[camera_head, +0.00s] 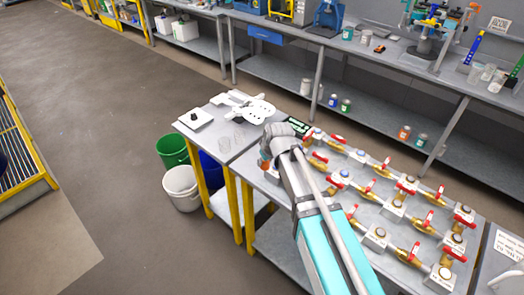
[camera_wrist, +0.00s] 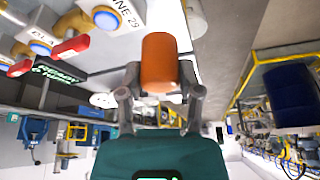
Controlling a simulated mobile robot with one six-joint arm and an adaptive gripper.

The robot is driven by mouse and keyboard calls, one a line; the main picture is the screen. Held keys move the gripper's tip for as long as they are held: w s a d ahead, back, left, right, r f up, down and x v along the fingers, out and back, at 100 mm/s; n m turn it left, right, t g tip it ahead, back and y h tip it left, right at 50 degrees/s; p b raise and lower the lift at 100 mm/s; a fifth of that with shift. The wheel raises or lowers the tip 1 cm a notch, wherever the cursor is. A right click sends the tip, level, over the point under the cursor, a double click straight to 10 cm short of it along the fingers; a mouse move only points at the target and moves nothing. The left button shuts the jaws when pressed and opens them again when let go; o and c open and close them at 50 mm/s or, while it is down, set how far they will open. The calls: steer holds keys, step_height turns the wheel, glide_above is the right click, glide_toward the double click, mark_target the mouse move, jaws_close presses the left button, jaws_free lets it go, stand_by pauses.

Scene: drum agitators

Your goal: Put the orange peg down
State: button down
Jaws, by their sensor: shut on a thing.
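The orange peg (camera_wrist: 160,62) is held between the two fingers of my gripper (camera_wrist: 160,92) in the wrist view. My gripper is shut on its lower part, and the rest of the peg sticks out past the fingertips. In the camera_head view, only a small bit of the orange peg (camera_head: 264,163) shows beside my gripper (camera_head: 270,148), which hides most of it. My gripper is over the left end of the valve bench, near the seam with the small table. I cannot tell whether the peg touches a surface.
Several red-handled brass valves (camera_head: 365,190) fill the bench to the right. A green bucket (camera_head: 173,150) and a white bucket (camera_head: 181,186) stand on the floor at left.

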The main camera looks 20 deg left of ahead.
mark_target(268, 165)
steer(key=shift+s+d+r+p, duration=0.2)
steer(key=shift+s+d+r, duration=0.15)
steer(key=shift+s, duration=0.2)
steer(key=shift+s+d+r+p, duration=0.2)
steer(key=shift+s+d, duration=0.15)
steer(key=shift+s, duration=0.2)
steer(key=shift+s+d+r+p, duration=0.2)
steer(key=shift+s+d+r, duration=0.15)
steer(key=shift+s, duration=0.2)
step_height(268, 165, down, 2)
steer(key=shift+f+b, duration=0.15)
steer(key=shift+b, duration=0.95)
